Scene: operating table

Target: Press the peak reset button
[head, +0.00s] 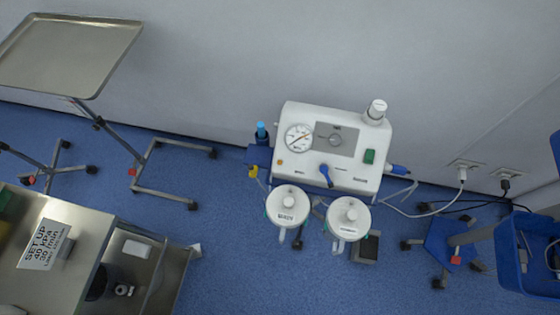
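A white suction unit (335,178) stands by the wall in the head view, seen from above. Its front has a round dial gauge (298,138), a grey panel with a round knob (335,140), a green switch (369,156), a blue lever (326,174) and a small orange button-like spot (280,162). The labels are too small to read, so I cannot tell which part is the peak reset button. My gripper is not in view.
Two white-lidded canisters (287,205) (348,217) stand in front of the unit. A steel tray stand (70,45) is at upper left. A steel cart with a "SET UP 40 kPa" sign (45,245) is at lower left. Cables and a blue basket (525,260) are at right. Blue floor (240,270) is open.

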